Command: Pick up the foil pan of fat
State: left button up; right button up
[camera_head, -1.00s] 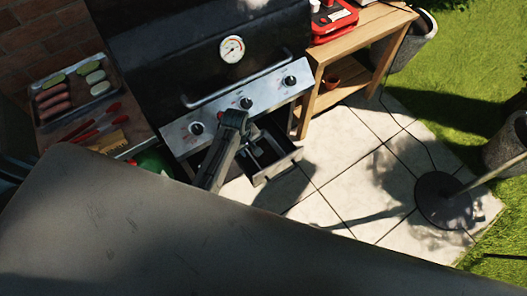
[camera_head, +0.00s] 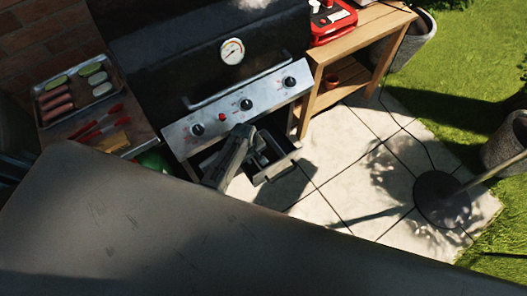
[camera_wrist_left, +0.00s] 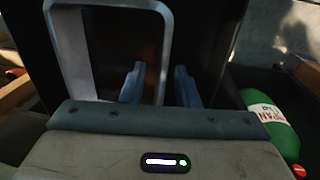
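The foil pan (camera_wrist_left: 72,55) shows in the left wrist view as a pale grey rim with rounded corners around a dark brownish inside. In the head view a drawer (camera_head: 274,174) is pulled out under the grill, and the pan in it is mostly hidden by my left arm. My left gripper (camera_head: 256,148) is low over this drawer. In the left wrist view its two fingers (camera_wrist_left: 158,84) are apart with nothing clearly between them. One finger overlaps the pan's inside, the other lies right of the rim's right side. Contact cannot be told. My right gripper is out of view.
The grill's control panel (camera_head: 235,108) and handle stand just above the drawer. A green gas bottle (camera_wrist_left: 272,125) is beside the drawer. A side shelf holds a food tray (camera_head: 75,88) and red tongs (camera_head: 99,124).

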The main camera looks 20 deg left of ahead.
pick_arm(q)
jog(key=shift+c, duration=0.2)
grip_shut()
jog(key=shift+r, duration=0.15)
